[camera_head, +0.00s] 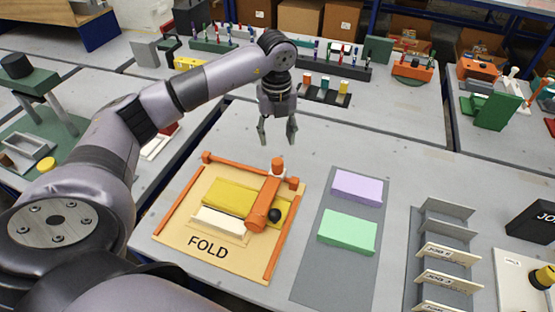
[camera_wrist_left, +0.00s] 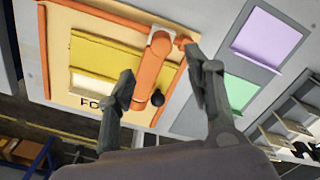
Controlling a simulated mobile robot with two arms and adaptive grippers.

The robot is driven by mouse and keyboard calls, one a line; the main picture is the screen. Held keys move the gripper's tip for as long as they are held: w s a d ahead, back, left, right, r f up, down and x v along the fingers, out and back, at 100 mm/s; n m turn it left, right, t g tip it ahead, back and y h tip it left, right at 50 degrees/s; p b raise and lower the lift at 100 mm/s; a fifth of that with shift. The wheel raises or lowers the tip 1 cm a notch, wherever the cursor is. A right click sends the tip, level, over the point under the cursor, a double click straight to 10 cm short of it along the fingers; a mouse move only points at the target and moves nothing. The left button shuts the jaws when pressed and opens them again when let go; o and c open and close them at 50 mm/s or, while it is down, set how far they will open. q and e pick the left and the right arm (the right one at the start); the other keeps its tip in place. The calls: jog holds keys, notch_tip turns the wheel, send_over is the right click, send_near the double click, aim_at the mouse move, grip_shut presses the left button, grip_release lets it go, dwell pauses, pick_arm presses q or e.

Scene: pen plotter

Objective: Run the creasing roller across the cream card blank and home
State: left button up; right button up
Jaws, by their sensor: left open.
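The orange creasing roller (camera_head: 263,203) lies across the right part of the FOLD board (camera_head: 180,262), with a black knob (camera_head: 274,215) at its near end. It also shows in the left wrist view (camera_wrist_left: 152,68). The cream card blank (camera_head: 219,222) lies on the board's near half, left of the roller, in front of a yellow panel (camera_head: 217,194). My left gripper (camera_head: 277,138) is open and empty above the table behind the board. In the left wrist view its fingers frame the roller, apart from it. My right gripper is not in view.
Orange rails (camera_head: 178,200) edge the board. To its right, a grey mat (camera_head: 335,272) holds a lilac block (camera_head: 357,187) and a green block (camera_head: 347,231). Grey slotted racks (camera_head: 447,253) stand further right. Pen racks line the back; the table behind the mat is clear.

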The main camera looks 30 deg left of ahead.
aim_at(277, 160)
pick_arm(q)
notch_tip(277, 160, down, 10)
jog(key=shift+d+r+p, duration=0.1)
jog(key=shift+r+p, duration=0.05)
jog(key=shift+p, duration=0.65)
jog(key=shift+f, duration=0.6)
jog(key=shift+c, duration=1.8)
jog(key=c, duration=0.4)
grip_shut()
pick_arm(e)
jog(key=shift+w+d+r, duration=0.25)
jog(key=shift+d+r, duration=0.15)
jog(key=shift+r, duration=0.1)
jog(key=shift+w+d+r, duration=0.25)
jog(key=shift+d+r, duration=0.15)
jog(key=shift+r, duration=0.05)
